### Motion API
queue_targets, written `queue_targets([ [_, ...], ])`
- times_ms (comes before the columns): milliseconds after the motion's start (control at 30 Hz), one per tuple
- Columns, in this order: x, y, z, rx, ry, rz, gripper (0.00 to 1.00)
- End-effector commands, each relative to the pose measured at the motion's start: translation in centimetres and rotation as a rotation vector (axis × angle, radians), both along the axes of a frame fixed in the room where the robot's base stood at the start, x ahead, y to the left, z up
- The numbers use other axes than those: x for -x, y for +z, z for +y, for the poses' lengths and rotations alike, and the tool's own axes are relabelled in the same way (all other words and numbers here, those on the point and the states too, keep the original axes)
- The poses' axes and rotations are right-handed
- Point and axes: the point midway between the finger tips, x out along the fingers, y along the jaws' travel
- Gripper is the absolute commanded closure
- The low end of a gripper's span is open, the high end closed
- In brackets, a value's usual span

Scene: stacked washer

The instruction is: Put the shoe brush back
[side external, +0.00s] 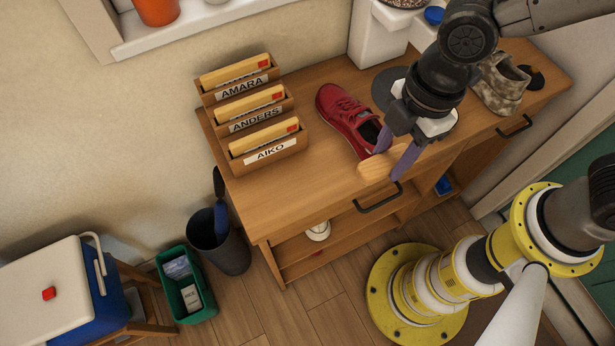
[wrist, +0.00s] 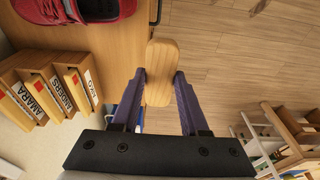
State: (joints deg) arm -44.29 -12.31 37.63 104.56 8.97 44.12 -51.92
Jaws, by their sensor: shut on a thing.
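The shoe brush (side external: 377,168) is a pale wooden block with rounded ends. My gripper (side external: 393,154) is shut on it, with one purple finger on each side. In the wrist view the brush (wrist: 160,62) sits between the fingertips and extends past them, showing its smooth wooden face; bristles are not visible. The brush is held in the air around the front edge of the wooden cabinet (side external: 310,180), close to the red shoe (side external: 345,112) and above the drawer handle (side external: 378,199). Its exact height is hard to tell.
Letter holders labelled Amara, Anders and Aiko (side external: 252,108) stand at the cabinet's left. A camouflage shoe (side external: 498,86) is at its right. A white shoe (side external: 318,231) is on the lower shelf. A dark bin (side external: 222,245) and a green crate (side external: 187,285) stand on the floor.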

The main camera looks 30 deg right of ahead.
Motion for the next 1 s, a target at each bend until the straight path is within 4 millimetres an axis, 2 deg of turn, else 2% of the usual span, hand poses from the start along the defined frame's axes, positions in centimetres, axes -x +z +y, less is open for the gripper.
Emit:
queue_targets([
  [367, -5.3, -3.7, 6.0, 0.002, 0.0, 0.002, 1.0],
  [500, -6.6, -6.4, 7.5, 0.003, 0.0, 0.004, 1.0],
  [700, -7.9, -8.5, 8.9, 0.0, -0.001, 0.002, 1.0],
  [867, -8.3, -9.1, 9.3, 0.0, -0.001, 0.001, 1.0],
  [1000, -8.4, -10.7, 9.5, 0.002, 0.0, 0.003, 1.0],
])
